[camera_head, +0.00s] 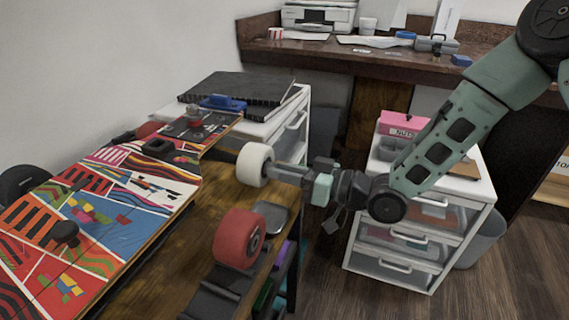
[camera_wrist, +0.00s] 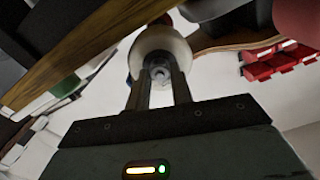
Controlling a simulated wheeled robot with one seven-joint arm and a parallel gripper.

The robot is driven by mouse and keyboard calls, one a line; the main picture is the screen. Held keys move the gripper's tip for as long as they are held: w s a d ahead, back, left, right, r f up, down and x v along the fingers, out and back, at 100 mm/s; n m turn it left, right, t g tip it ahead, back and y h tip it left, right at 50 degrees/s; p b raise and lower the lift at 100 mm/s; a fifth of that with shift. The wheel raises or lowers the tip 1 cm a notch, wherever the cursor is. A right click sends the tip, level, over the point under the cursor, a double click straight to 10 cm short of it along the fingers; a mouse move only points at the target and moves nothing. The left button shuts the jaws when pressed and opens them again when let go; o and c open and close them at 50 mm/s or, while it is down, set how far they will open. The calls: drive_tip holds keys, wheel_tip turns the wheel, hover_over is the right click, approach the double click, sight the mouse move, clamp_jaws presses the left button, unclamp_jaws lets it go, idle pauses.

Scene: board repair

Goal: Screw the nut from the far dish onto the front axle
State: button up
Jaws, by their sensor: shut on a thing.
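My gripper (camera_head: 277,172) reaches in from the right, its fingers pointing at the outer face of the white wheel (camera_head: 254,165). In the wrist view, the fingertips (camera_wrist: 160,82) are shut on a small metal nut (camera_wrist: 160,73), in line with the centre of the white wheel (camera_wrist: 157,42). I cannot tell whether the nut touches the axle; the axle end is hidden behind the nut and fingers. A red wheel (camera_head: 238,239) stands nearer. A grey metal dish (camera_head: 272,217) lies on the wooden table between the wheels; I see no nut in it.
A patterned skateboard deck (camera_head: 120,205) lies on the wooden table (camera_head: 220,195) at left. A black binder (camera_head: 235,88) is behind. A white drawer unit (camera_head: 400,240) with a pink box (camera_head: 400,124) stands below my arm. Floor shows between table and drawers.

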drive_tip(key=shift+r+m+p, duration=0.2)
drive_tip(key=shift+m+p, duration=0.45)
drive_tip(key=shift+m, duration=0.25)
drive_tip(key=shift+f+m, duration=0.2)
drive_tip(key=shift+m, duration=0.3)
drive_tip(key=shift+r+m+p, duration=0.2)
drive_tip(key=shift+m+p, duration=0.7)
drive_tip(key=shift+p, duration=0.1)
drive_tip(key=m+p, duration=0.2)
drive_tip(key=m, duration=0.1)
drive_tip(key=o, duration=1)
drive_tip(key=shift+f, duration=0.2)
drive_tip(key=shift+c, duration=1)
